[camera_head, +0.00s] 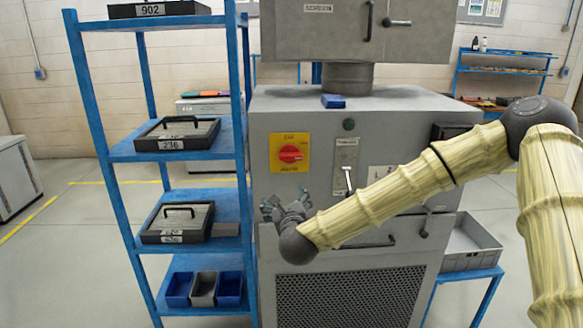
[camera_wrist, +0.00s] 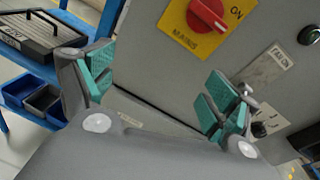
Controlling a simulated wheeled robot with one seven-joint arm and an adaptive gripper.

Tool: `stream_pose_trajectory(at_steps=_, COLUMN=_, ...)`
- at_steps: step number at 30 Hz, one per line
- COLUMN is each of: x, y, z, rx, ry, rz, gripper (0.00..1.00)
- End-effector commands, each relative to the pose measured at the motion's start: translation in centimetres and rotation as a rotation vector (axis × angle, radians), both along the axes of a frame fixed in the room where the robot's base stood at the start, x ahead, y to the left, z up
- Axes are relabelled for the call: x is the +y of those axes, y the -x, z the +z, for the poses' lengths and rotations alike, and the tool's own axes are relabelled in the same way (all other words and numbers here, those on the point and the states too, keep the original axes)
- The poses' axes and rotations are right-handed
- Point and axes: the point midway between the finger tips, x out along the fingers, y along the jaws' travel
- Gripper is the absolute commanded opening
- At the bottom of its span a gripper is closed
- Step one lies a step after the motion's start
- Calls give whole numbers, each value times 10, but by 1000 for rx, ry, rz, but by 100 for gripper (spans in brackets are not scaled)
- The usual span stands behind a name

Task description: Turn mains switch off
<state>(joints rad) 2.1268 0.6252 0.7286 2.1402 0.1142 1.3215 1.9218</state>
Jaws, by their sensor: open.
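The mains switch is a red rotary knob (camera_head: 290,153) on a yellow plate (camera_head: 275,162) on the front of the grey machine (camera_head: 400,135). In the wrist view the red knob (camera_wrist: 207,14) is near the top, with "ON" and "MAINS" lettering on its yellow plate (camera_wrist: 176,22). My gripper (camera_head: 270,206) is in front of the machine, below the knob and a little left of it. In the wrist view my gripper (camera_wrist: 155,90) has its teal-padded fingers spread wide with nothing between them. It is apart from the knob.
A blue shelf rack (camera_head: 122,205) with numbered cases and small bins stands close left of my gripper. A labelled plate with a lever (camera_head: 347,180) is right of the switch. A grey tray (camera_head: 470,262) sits on a blue stand at right. A blue box (camera_head: 333,101) lies on the machine.

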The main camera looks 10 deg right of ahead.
Motion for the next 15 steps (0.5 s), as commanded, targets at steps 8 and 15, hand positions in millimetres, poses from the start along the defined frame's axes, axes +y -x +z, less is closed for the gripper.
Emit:
stream_pose_trajectory(at_steps=8, x=-30, y=-18, z=72, rx=-137, ry=-254, rz=-105, gripper=88)
stream_pose_trajectory(at_steps=15, x=-34, y=-38, z=77, rx=-142, ry=-261, rz=-109, gripper=88)
